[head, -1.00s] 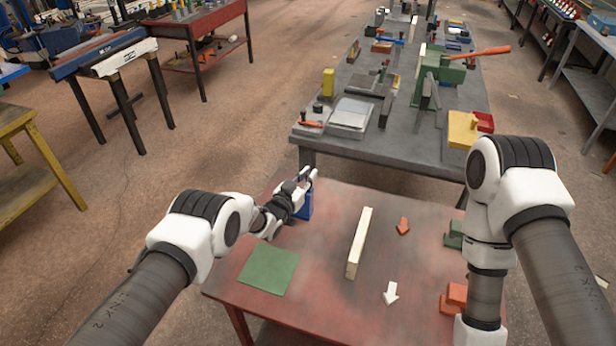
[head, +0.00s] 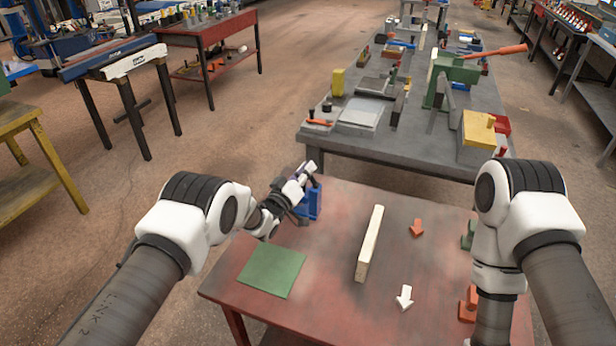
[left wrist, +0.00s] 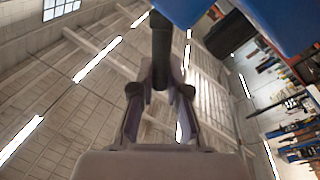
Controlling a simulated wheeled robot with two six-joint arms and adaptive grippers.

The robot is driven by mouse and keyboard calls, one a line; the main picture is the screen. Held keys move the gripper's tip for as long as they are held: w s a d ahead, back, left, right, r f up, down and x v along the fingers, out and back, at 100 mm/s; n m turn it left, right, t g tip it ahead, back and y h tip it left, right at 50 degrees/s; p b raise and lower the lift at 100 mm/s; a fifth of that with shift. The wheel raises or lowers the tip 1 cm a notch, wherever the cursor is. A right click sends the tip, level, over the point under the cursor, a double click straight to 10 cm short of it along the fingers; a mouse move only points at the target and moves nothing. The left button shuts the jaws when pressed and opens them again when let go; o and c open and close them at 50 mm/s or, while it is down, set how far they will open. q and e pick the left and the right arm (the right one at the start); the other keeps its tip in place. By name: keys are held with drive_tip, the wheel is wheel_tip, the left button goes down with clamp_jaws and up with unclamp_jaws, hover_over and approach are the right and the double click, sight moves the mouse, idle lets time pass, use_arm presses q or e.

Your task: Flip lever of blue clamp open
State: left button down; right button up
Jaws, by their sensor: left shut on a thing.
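The blue clamp (head: 314,204) stands at the far left corner of the red table, partly hidden behind my left gripper (head: 308,174). In the left wrist view, my left gripper (left wrist: 160,88) is shut on a dark bar, which looks like the clamp's lever (left wrist: 161,40), held between the two fingers. Blue parts of the clamp (left wrist: 183,10) show at the top of that view, beyond the fingertips. How far the lever is turned cannot be read clearly. My right arm comes in at the right, but its gripper is out of view.
The red table (head: 325,270) also holds a green square (head: 271,272), a long pale wooden bar (head: 370,243), an orange arrow (head: 416,228) and a white arrow (head: 404,297). Orange blocks (head: 468,304) lie by my right arm. A grey bench (head: 390,150) with tools stands behind.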

use_arm(q)
drive_tip(key=shift+a+f+n, duration=0.1)
drive_tip(key=shift+f+n, duration=0.15)
drive_tip(key=shift+n, duration=0.05)
drive_tip(key=c, duration=1.1)
unclamp_jaws()
drive_tip(key=shift+c, duration=0.2)
drive_tip(key=shift+w, duration=0.15)
drive_tip(key=v, duration=1.2)
